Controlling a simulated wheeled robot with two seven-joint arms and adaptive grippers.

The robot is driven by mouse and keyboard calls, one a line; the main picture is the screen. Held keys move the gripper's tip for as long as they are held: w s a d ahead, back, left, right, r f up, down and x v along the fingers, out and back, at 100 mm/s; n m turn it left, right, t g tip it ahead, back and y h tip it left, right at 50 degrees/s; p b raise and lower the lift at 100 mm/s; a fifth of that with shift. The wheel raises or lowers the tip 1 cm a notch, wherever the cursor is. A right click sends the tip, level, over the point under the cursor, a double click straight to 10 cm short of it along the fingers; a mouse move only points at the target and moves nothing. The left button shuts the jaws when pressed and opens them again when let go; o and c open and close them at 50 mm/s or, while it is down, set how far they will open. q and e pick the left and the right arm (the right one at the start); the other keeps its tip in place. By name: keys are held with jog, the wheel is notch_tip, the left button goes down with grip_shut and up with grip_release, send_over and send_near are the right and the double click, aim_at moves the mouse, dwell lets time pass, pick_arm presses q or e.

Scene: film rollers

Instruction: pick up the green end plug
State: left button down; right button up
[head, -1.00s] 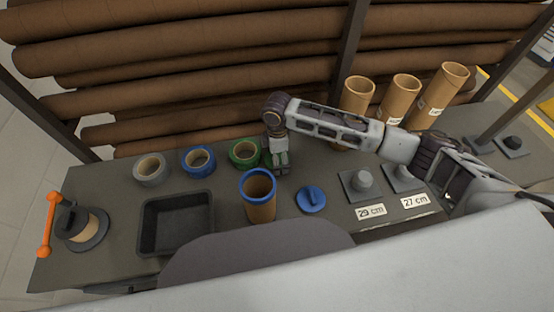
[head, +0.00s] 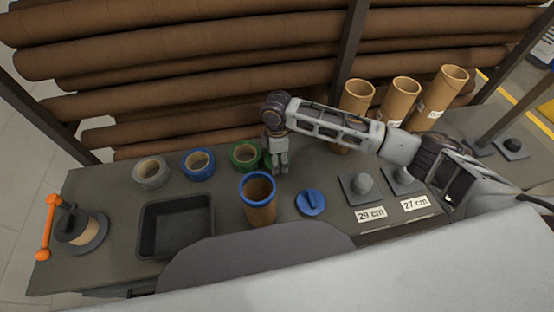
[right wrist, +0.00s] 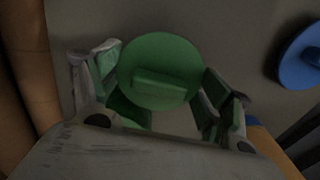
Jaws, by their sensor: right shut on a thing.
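The green end plug (right wrist: 160,72) is a round disc with a raised bar across it, seen in the right wrist view between the fingers of my right gripper (right wrist: 164,82). My right gripper is shut on it. In the head view my right gripper (head: 279,165) points down at the table, just right of the green tape roll, and the plug is mostly hidden behind it there. My left gripper is in neither view.
A blue-rimmed cardboard tube (head: 260,208) stands close in front of the gripper, with a blue end plug (head: 311,202) to its right. The green tape roll (head: 243,155) is close on the left. A black tray (head: 147,254) and blue tape roll (head: 198,163) stand farther left.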

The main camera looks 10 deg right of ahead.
notch_tip(320, 180, up, 8)
jog(key=shift+r, duration=0.4)
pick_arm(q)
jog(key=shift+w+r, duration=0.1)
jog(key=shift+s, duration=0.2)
